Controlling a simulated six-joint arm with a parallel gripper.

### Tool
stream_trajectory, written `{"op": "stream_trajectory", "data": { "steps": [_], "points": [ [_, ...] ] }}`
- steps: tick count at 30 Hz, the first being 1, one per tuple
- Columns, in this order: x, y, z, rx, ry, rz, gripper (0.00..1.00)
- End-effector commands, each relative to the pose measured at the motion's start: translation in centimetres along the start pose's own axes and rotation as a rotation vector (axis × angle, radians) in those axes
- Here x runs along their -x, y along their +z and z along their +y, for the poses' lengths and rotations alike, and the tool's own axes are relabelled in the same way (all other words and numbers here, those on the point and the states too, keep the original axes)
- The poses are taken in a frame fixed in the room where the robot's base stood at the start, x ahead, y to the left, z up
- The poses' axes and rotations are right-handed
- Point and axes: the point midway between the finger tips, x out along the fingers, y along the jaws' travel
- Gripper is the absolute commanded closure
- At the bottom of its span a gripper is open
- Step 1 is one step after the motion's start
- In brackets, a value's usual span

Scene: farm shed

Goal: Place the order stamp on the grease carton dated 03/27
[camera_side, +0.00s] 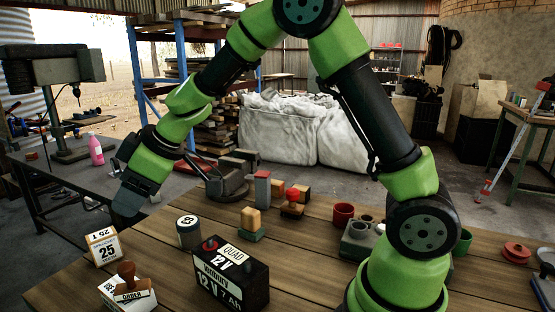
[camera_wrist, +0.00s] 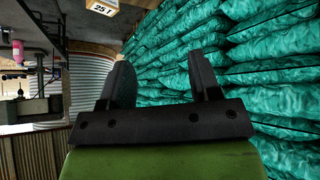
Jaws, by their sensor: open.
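The order stamp (camera_side: 129,284) has a brown knob handle and a label reading ORDER. It appears upright on top of a white carton (camera_side: 112,300) at the front left in the side view. Print on that carton is partly hidden and too small to read. Another carton (camera_side: 103,248), white with a large 25, stands behind it. A carton with similar print (camera_wrist: 103,6) shows at the top edge in the wrist view. I cannot read the date 03/27 on either. My gripper (camera_side: 127,208) is open and empty, above and behind these cartons; its fingers (camera_wrist: 161,65) are apart in the wrist view.
A black 12 V battery (camera_side: 231,276) and a grey can marked 83 (camera_side: 188,232) stand to the right of the cartons. A vise (camera_side: 227,182), small coloured blocks (camera_side: 251,222) and a red cup (camera_side: 343,214) lie further back.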

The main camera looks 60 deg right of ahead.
Motion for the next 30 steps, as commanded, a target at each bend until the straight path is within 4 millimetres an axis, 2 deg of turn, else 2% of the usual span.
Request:
{"op": "stream_trajectory", "data": {
  "steps": [1, 3, 5, 6, 8, 9, 12, 15, 19, 21, 24, 27, 30],
  "points": [
    [2.4, -1.7, 0.7, -0.039, 0.075, 0.096, 0.43],
    [6.1, -3.2, 2.0, -0.117, 0.204, 0.217, 0.43],
    [9.4, -3.5, 3.1, -0.195, 0.318, 0.289, 0.43],
    [11.5, -3.2, 3.6, -0.254, 0.391, 0.319, 0.43],
    [14.5, -2.0, 4.1, -0.348, 0.486, 0.336, 0.43],
    [16.2, -0.7, 4.1, -0.417, 0.537, 0.331, 0.43],
    [19.6, 3.2, 2.9, -0.594, 0.605, 0.276, 0.43],
    [21.2, 7.4, -0.2, -0.756, 0.568, 0.185, 0.43],
    [21.7, 10.9, -5.1, -0.893, 0.412, 0.089, 0.43],
    [21.6, 11.9, -7.5, -0.929, 0.322, 0.061, 0.43],
    [21.6, 12.5, -9.7, -0.955, 0.224, 0.042, 0.43],
    [21.5, 12.6, -10.7, -0.962, 0.179, 0.035, 0.43],
    [21.5, 12.6, -10.8, -0.961, 0.171, 0.033, 0.43]
  ]
}}
